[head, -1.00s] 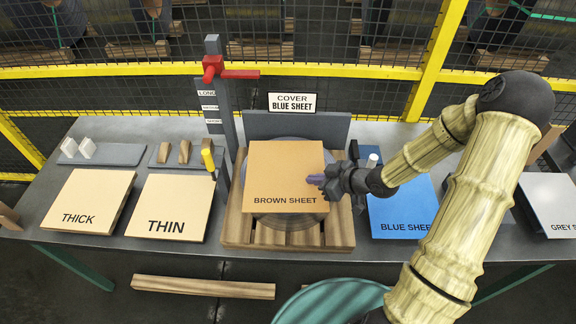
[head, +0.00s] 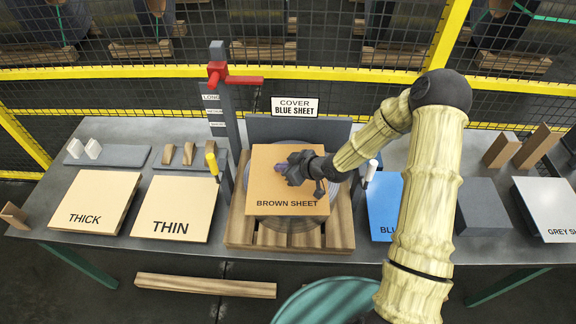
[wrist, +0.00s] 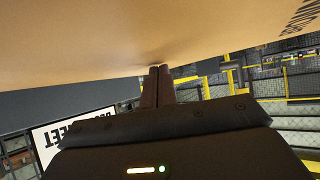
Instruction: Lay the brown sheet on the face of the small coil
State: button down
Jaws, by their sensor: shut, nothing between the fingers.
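The brown sheet (head: 288,205), a tan square labelled BROWN SHEET, lies flat over the small grey coil (head: 285,223). The coil rests on its wooden pallet (head: 243,234), and only its rim shows around the sheet. My gripper (head: 281,166) is shut and empty over the upper middle of the sheet, coming in from the right. In the wrist view the closed fingers (wrist: 160,72) point at the sheet's broad tan surface (wrist: 120,40). I cannot tell whether the fingertips touch it.
A sign (head: 295,107) behind the coil reads COVER BLUE SHEET. The blue sheet (head: 383,205) lies right of the pallet, partly behind my arm. A grey post with a red handle (head: 218,75) stands at left. The THICK (head: 92,203) and THIN (head: 173,208) boards lie further left.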

jog(key=shift+s+d+f, duration=0.1)
jog(key=shift+s+f, duration=0.1)
jog(key=shift+f, duration=0.15)
jog(key=shift+d+f, duration=0.1)
jog(key=shift+d, duration=0.05)
jog(key=shift+s+d, duration=0.6)
jog(key=shift+d, duration=0.05)
jog(key=shift+w+r+p, duration=0.2)
jog(key=shift+r+p, duration=0.25)
jog(key=shift+r, duration=0.3)
jog(key=shift+a+r, duration=0.15)
